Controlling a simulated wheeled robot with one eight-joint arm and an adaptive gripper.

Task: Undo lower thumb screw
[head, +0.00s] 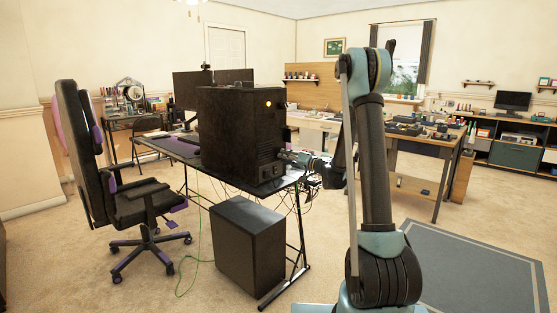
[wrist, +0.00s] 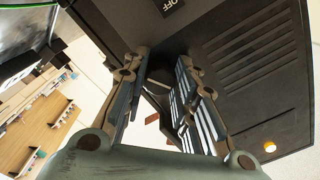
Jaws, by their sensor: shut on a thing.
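The black computer case (head: 240,135) stands on the desk. Its dark panel (wrist: 262,85) fills the right of the wrist view, with slotted vents and an OFF label (wrist: 170,5). My gripper (head: 284,156) is at the lower right edge of the case in the head view. In the wrist view its two fingers (wrist: 160,62) reach to the case edge, with a gap between them nearer the palm. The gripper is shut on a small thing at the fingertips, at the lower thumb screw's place. The screw itself is hidden by the fingers and too small to make out.
The desk (head: 195,158) carries two monitors (head: 190,90) behind the case. Loose cables (head: 290,212) hang below the desk's right end. A black box (head: 248,245) stands on the floor under it. An office chair (head: 140,200) is at left. Carpet is clear in front.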

